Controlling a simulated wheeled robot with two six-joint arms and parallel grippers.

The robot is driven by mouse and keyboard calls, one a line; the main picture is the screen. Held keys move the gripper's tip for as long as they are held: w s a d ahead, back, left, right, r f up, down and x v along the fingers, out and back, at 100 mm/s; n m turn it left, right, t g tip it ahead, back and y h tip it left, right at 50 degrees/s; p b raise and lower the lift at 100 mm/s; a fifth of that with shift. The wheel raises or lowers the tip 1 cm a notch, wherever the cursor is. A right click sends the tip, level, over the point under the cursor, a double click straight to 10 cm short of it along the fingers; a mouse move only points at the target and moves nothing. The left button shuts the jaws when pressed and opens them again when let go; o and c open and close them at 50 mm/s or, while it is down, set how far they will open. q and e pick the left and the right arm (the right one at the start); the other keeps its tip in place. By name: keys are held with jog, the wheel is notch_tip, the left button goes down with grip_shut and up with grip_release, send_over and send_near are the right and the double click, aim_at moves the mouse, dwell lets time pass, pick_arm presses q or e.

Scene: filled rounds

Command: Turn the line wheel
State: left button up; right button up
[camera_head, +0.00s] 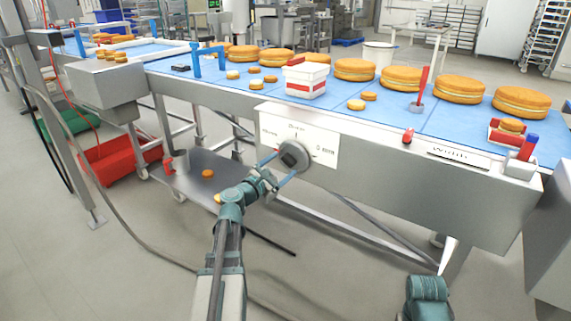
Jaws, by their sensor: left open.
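The line wheel (296,156) is a round grey knob with a dark centre on the front side of the conveyor line. It is set against a white panel (322,141) with small markings. My left gripper (280,166) is at the wheel with its two blue-tipped fingers spread, one towards its left and one towards its lower right. I cannot tell whether the fingers touch the wheel. Part of my right arm shows at the bottom right, and its gripper is not in view.
Filled rounds (355,69) stand in a row on the blue belt (320,103), with a white and red tub (306,77) among them. A red crate (118,162) and a green crate (69,123) are on the floor at left. A low shelf (190,172) is under the line.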

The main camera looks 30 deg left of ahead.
aim_at(291, 159)
pick_arm(q)
jog(key=shift+w+d, duration=0.15)
jog(key=shift+w, duration=1.05)
jog(key=c, duration=1.4)
